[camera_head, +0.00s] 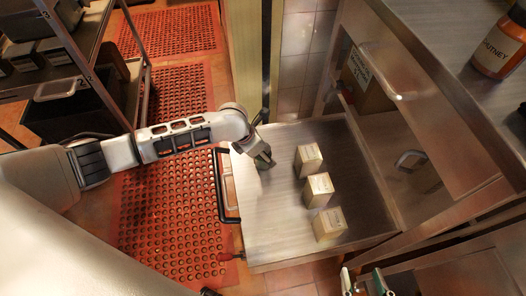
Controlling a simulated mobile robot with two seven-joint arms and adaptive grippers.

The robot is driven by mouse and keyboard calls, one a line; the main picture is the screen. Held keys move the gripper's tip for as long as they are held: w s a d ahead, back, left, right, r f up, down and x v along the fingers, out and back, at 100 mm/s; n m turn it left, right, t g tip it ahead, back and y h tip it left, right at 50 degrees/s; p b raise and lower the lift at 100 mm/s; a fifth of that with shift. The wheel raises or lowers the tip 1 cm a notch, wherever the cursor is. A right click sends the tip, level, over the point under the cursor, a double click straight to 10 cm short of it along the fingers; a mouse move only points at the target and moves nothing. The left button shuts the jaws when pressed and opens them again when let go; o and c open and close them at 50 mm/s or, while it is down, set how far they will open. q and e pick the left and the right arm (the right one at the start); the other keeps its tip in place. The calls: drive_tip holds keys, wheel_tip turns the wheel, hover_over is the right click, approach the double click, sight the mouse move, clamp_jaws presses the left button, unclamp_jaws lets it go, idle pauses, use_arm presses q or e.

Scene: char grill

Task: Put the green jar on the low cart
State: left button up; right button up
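A low steel cart (270,225) with a black handle (226,185) on its left side stands in the middle of the view. Three small pale boxes stand in a row on it: a far one (308,160), a middle one (318,190) and a near one (329,224). My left gripper (265,160) is over the cart's far left part, left of the boxes; its dark fingers are too small to read. My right gripper (365,284) shows at the bottom edge, its fingertips apart with no object visible between them. I cannot make out a green jar.
An orange chutney jar (499,48) stands on the steel counter (430,30) at upper right. Below the counter is a steel cabinet with handles and a carton (366,85). A dark shelf rack (90,60) stands at upper left. Red perforated mats (165,215) cover the floor.

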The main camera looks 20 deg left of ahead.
use_arm(q)
drive_tip(key=shift+r, duration=0.25)
drive_tip(key=v, duration=0.1)
drive_tip(key=p+v, duration=0.1)
drive_tip(key=v, duration=0.1)
drive_tip(key=p+v, duration=0.1)
drive_tip(key=shift+w+r, duration=0.3)
drive_tip(key=shift+w, duration=0.05)
drive_tip(key=s+p+v, duration=0.1)
drive_tip(key=p+v, duration=0.1)
drive_tip(key=v, duration=0.5)
use_arm(e)
drive_tip(key=shift+n+g+h, duration=0.5)
drive_tip(key=shift+h, duration=0.2)
drive_tip(key=d, duration=0.1)
drive_tip(key=s+d+f, duration=0.1)
drive_tip(key=d, duration=0.1)
drive_tip(key=s+d+f, duration=0.1)
drive_tip(key=shift+d+f, duration=0.25)
use_arm(q)
drive_tip(key=shift+r, duration=0.1)
use_arm(e)
drive_tip(key=shift+w+r, duration=0.1)
drive_tip(key=shift+w, duration=0.05)
